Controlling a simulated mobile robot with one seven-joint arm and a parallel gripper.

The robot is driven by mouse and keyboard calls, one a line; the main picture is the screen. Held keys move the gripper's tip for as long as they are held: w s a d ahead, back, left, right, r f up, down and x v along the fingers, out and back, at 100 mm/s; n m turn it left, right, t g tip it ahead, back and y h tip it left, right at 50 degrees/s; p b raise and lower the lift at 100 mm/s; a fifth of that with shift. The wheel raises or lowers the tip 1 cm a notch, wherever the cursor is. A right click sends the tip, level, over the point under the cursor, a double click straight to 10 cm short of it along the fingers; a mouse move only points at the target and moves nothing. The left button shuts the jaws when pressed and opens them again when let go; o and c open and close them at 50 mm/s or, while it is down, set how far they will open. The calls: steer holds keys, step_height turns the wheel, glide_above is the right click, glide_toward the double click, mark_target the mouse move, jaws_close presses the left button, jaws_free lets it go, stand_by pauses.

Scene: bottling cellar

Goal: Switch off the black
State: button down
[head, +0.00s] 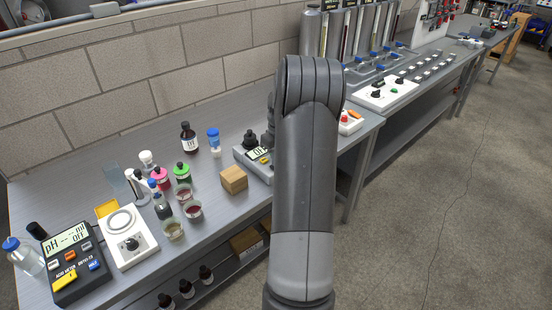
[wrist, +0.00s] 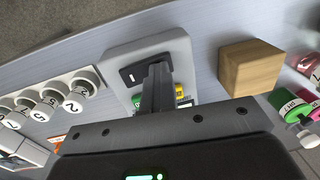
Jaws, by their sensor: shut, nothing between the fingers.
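The task line breaks off after "black", so which thing it names is unclear. A black pH meter (head: 72,262) stands at the left end of the bench; its screen shows "pH" with dashes and what looks like "off". A grey instrument (head: 242,152) with a small screen stands mid-bench, partly hidden by my arm. In the wrist view the grey instrument (wrist: 175,48) has a black rectangular part (wrist: 132,75) with a white mark, and green and yellow buttons. My gripper (wrist: 158,70) is shut and empty, its fingers over the instrument beside the black part; contact cannot be told.
A wooden block (head: 233,179) stands left of the instrument. Bottles, cups and a white stirrer plate (head: 130,237) crowd the bench's left part. A small white box with a red button (head: 346,120) is right of my arm. White numbered cylinders (wrist: 73,103) show in the wrist view.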

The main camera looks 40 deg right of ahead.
steer(key=shift+d+r, duration=0.15)
steer(key=shift+d, duration=0.6)
steer(key=shift+r, duration=0.1)
step_height(320, 180, up, 14)
steer(key=d, duration=0.2)
steer(key=shift+f, duration=0.2)
steer(key=shift+d, duration=0.1)
steer(key=shift+a+y, duration=0.3)
steer(key=shift+a, duration=0.35)
